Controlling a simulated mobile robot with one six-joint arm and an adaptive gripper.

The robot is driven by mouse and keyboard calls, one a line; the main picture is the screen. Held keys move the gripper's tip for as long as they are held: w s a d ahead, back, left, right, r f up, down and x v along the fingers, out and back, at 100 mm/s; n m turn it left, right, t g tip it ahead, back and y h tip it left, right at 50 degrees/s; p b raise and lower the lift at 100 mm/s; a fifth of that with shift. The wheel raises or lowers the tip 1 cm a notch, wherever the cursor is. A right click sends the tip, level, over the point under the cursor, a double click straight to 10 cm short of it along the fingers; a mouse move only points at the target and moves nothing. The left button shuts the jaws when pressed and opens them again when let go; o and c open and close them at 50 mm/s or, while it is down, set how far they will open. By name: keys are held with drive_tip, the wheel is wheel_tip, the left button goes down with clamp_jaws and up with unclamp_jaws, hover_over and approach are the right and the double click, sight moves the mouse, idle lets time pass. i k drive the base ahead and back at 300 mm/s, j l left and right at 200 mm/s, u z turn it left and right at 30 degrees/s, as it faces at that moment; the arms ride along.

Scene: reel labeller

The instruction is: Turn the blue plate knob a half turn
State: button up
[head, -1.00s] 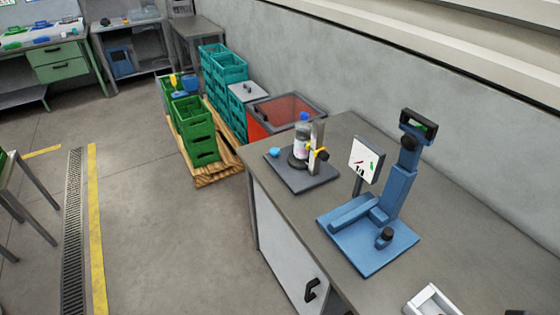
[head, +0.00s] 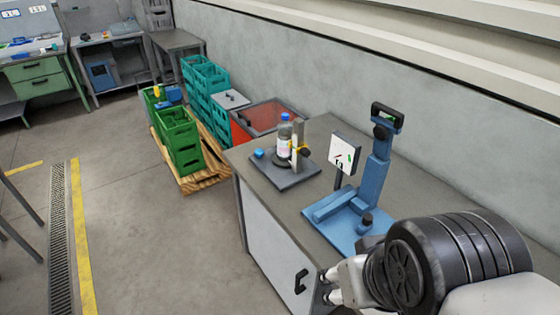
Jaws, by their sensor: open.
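The blue base plate (head: 340,230) of a blue stand lies on the grey bench, partly hidden by my arm. A short black knob (head: 366,221) stands upright on the plate near its front. My gripper (head: 326,287) is at the lower right of the head view, pointing left. Its two dark fingertips are apart with nothing visible between them. It appears in front of the bench's cabinet side, below and left of the knob in the picture, and apart from it.
A blue post with a black-framed head (head: 387,116) rises behind the knob, beside a white panel (head: 344,153). A grey plate (head: 288,178) holds a bottle (head: 284,134) and a small blue knob (head: 259,153). Crates (head: 180,140) stand on a pallet beyond the bench.

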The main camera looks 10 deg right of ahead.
sight(258, 153)
drive_tip(key=i+j, duration=0.25)
drive_tip(key=i, duration=0.2)
drive_tip(key=i+j, duration=0.3)
drive_tip(key=i, duration=0.15)
drive_tip(key=i+j+u, duration=0.1)
drive_tip(key=i+j, duration=0.15)
drive_tip(key=i, duration=0.2)
drive_tip(key=i+j, duration=0.25)
drive_tip(key=i, duration=0.25)
drive_tip(key=i+j, duration=0.25)
drive_tip(key=i, duration=0.2)
drive_tip(key=u, duration=0.05)
